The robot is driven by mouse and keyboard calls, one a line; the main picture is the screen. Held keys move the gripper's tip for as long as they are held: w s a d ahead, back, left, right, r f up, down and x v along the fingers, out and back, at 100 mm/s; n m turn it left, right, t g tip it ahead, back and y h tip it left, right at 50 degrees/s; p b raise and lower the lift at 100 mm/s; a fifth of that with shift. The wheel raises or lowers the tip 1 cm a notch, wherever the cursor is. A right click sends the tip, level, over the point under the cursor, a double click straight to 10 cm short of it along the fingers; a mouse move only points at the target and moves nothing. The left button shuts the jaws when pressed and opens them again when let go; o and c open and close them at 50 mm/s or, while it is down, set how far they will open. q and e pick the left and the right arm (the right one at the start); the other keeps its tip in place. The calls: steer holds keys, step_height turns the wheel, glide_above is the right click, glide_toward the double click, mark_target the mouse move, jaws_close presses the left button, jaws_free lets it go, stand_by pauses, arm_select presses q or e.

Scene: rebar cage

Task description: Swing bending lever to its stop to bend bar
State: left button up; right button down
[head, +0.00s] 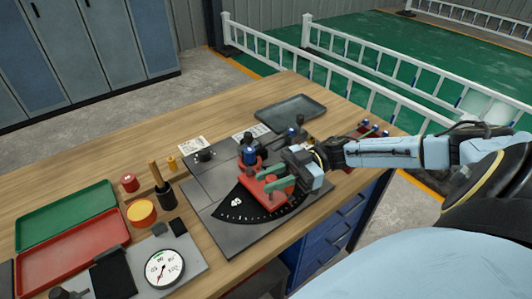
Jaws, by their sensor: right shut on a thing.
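The bending fixture (196,205) is a grey plate on the wooden bench, with a black curved scale (236,207) with white marks. The red bending lever (262,196) lies over the scale, near a dark blue-topped post (249,155). My right gripper (271,179) reaches in from the right and is shut on the lever; its fingers hide part of it. I cannot make out the bar or the stop clearly at this size. My left gripper is not in view.
A green tray (66,212) and a red tray (72,252) lie at the left. A dial gauge (164,268), a yellow-topped round container (141,212) and a wooden-handled tool (155,173) stand left of the fixture. A grey tray (290,108) lies behind. The back left bench is clear.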

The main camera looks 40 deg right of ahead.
steer(key=shift+d, duration=0.4)
steer(key=c, duration=1.5)
jaws_free()
steer(key=shift+c, duration=0.2)
steer(key=o, duration=0.3)
steer(key=shift+s+d, duration=0.25)
steer(key=shift+d, duration=0.1)
steer(key=shift+o, duration=0.2)
steer(key=shift+w+a, duration=0.15)
steer(key=shift+a, duration=0.2)
steer(key=b+v, duration=0.2)
steer(key=v, duration=1.1)
steer(key=shift+d, duration=0.25)
steer(key=shift+r, duration=0.1)
